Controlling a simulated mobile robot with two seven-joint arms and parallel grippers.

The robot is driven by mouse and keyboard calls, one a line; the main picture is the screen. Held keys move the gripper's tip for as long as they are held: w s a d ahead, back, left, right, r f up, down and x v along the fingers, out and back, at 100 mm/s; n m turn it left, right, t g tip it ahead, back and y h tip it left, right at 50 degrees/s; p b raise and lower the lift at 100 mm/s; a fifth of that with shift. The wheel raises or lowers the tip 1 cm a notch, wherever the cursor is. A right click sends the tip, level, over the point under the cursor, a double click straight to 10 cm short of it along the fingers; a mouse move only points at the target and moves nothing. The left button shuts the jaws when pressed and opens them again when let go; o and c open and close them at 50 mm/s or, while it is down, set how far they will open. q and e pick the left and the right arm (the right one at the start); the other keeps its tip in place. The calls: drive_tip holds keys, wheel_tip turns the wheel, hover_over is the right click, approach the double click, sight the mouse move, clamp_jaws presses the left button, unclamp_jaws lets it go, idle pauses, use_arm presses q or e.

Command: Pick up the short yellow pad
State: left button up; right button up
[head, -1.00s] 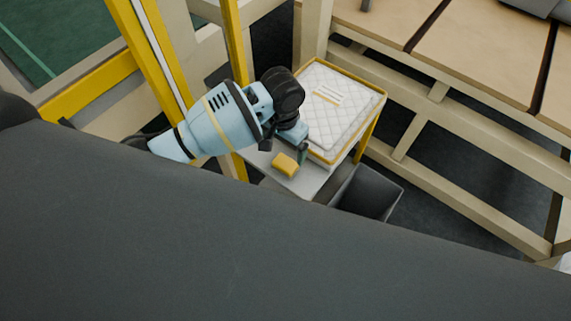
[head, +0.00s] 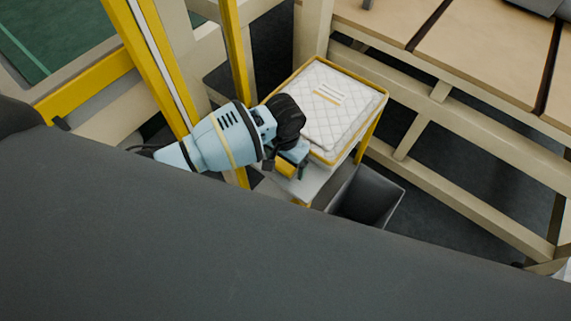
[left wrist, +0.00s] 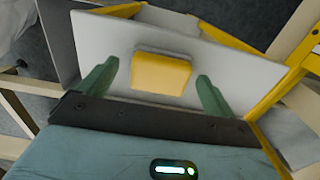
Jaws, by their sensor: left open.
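The short yellow pad (left wrist: 160,74) lies on a bare part of the light grey stand top (left wrist: 110,40). In the head view the pad (head: 285,166) is partly hidden by my left gripper (head: 287,170). In the left wrist view my left gripper (left wrist: 156,88) is open, its two green fingers apart. The pad shows between and a little beyond the fingertips, with a gap on each side. I cannot tell the height of the fingers above the stand. My right gripper is not in view.
A yellow-rimmed tray (head: 379,103) with a white quilted pad (head: 335,105) sits on the stand, right beside my gripper. A dark grey bin (head: 368,197) stands below at the right. Yellow posts (head: 236,50) rise behind my left arm.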

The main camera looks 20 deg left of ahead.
use_arm(q)
drive_tip(key=shift+f, duration=0.4)
drive_tip(key=c, duration=1.1)
drive_tip(key=shift+r, duration=0.1)
